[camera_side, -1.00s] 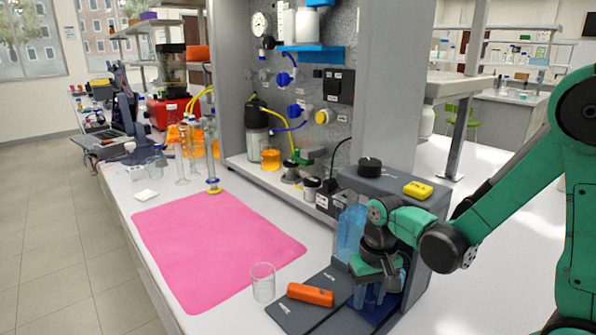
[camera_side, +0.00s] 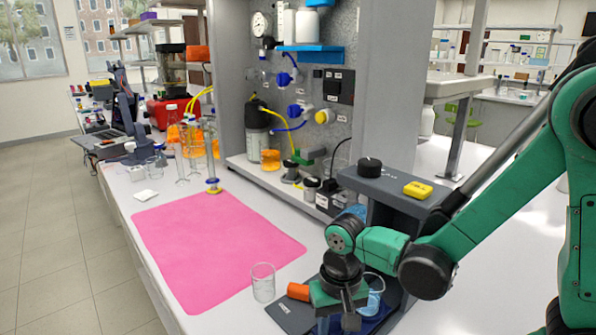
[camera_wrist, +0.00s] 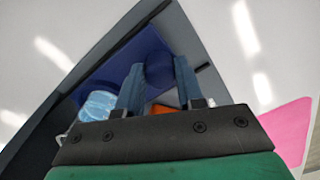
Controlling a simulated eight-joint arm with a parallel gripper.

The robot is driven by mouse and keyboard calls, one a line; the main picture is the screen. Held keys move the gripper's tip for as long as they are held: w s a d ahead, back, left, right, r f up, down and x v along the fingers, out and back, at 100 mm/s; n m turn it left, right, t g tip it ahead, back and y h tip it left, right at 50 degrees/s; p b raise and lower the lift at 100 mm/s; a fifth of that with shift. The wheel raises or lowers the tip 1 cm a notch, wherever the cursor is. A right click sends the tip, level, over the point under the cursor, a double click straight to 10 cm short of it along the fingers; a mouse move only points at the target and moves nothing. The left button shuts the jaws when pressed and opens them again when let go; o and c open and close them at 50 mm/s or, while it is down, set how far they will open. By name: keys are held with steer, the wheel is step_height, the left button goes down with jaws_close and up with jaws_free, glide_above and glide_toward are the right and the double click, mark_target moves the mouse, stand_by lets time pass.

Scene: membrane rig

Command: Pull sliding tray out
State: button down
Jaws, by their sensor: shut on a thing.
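The sliding tray (camera_side: 376,326) is a dark blue plate low at the grey device's base, mostly hidden by my arm in the side view. It also shows dark blue in the wrist view (camera_wrist: 112,75). My gripper (camera_side: 338,323) is low in front of the device. In the wrist view its two blue fingers (camera_wrist: 158,88) are closed around a dark blue rounded part (camera_wrist: 159,66), which looks like the tray's handle. A clear vessel with light blue contents (camera_side: 373,297) is beside my gripper; it also appears in the wrist view (camera_wrist: 97,105).
An orange block (camera_side: 298,291) lies on the dark base plate (camera_side: 285,316), close to my gripper and partly hidden. An empty glass beaker (camera_side: 263,283) stands left of it. The grey device (camera_side: 395,188) carries a yellow block (camera_side: 418,190). The pink mat (camera_side: 215,250) is clear.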

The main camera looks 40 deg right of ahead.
steer(key=shift+a, duration=1.55)
steer(key=c, duration=0.5)
jaws_free()
steer(key=shift+c, duration=0.2)
steer(key=shift+d+r, duration=0.1)
steer(key=shift+r, duration=2.75)
steer(key=shift+r, duration=2.5)
steer(key=shift+d, duration=0.1)
